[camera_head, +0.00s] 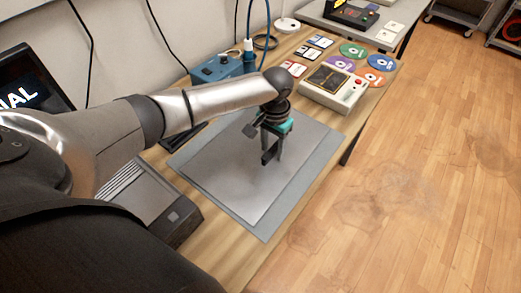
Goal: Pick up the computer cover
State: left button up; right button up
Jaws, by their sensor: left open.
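A flat grey metal panel, which looks like the computer cover (222,180), lies on a darker blue-grey mat (275,212) on the wooden table. My left gripper (268,158) hangs over the panel, pointing down, with its jaws open and nothing seen between them. I cannot tell whether its fingertips touch the panel. The left arm comes in from the left and hides part of the mat's far edge. My right gripper is not in view.
A cream device with a red button (334,88), a blue box (216,68), several discs (353,50) and cards stand behind the mat. A dark grey computer case (150,200) and a monitor (28,88) are at left. The wooden floor at right is clear.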

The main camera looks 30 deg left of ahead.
pick_arm(q)
grip_shut()
dwell(0.4)
dwell(1.0)
